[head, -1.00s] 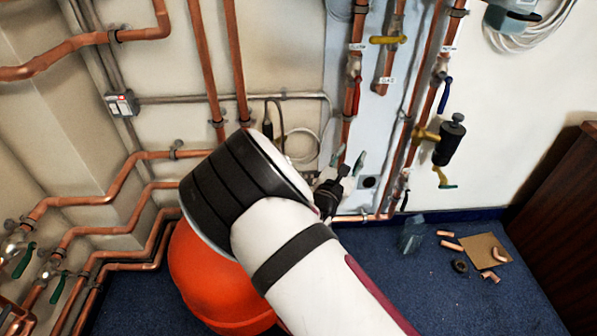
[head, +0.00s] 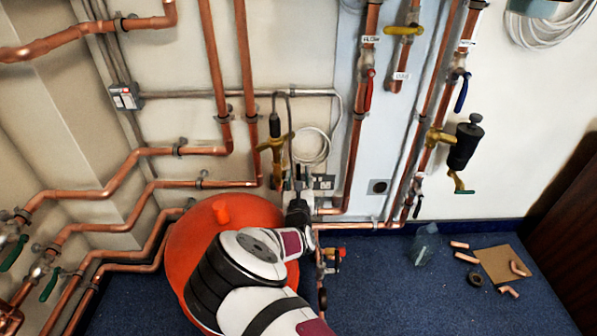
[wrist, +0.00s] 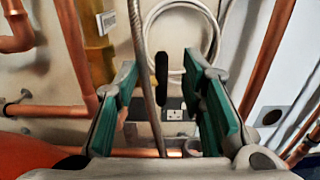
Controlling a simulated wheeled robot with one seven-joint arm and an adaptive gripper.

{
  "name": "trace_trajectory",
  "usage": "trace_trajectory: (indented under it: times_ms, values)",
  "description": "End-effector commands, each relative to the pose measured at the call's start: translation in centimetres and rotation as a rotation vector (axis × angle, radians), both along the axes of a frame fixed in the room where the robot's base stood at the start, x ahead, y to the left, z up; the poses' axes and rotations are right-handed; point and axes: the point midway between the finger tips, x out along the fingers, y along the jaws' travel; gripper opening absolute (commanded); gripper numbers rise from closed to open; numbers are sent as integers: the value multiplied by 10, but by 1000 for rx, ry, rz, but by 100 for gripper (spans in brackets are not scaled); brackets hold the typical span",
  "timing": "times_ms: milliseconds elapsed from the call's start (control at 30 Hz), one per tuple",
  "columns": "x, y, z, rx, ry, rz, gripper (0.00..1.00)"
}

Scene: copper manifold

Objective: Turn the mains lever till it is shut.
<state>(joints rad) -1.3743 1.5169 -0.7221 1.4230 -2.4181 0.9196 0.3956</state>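Several levers show in the head view, and I cannot tell for sure which is the mains one. A red lever (head: 369,90) hangs on the middle upright pipe, a blue lever (head: 461,92) hangs to its right, and a yellow lever (head: 404,30) lies crosswise above. A brass fitting (head: 276,150) with a black top stands left of my gripper (head: 298,190); it also shows in the wrist view (wrist: 97,50). In the wrist view my gripper (wrist: 162,95) is open, its green pads apart. A slim dark upright thing (wrist: 162,70) and a braided hose (wrist: 143,80) show between them, apparently beyond the fingertips.
A red-orange vessel (head: 190,240) stands under my arm. A low valve with a red part (head: 333,257) is right of the arm. Green levers (head: 48,285) are at far left. Pipe offcuts and cardboard (head: 497,262) lie on the blue floor. A wall socket (head: 323,182) is close behind my gripper.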

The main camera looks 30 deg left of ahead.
Motion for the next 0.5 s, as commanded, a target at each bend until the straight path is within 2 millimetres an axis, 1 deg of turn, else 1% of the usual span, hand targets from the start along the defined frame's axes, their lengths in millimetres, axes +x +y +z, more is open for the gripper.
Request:
trace_trajectory:
  times_ms: [33,100,200,333,500]
  values:
    - [9,5,-3,2,0,-1,37]
    - [19,11,-2,3,-1,0,37]
    - [30,18,-2,2,0,-1,37]
    - [39,23,-1,0,0,-1,37]
    - [42,25,0,1,1,-1,37]
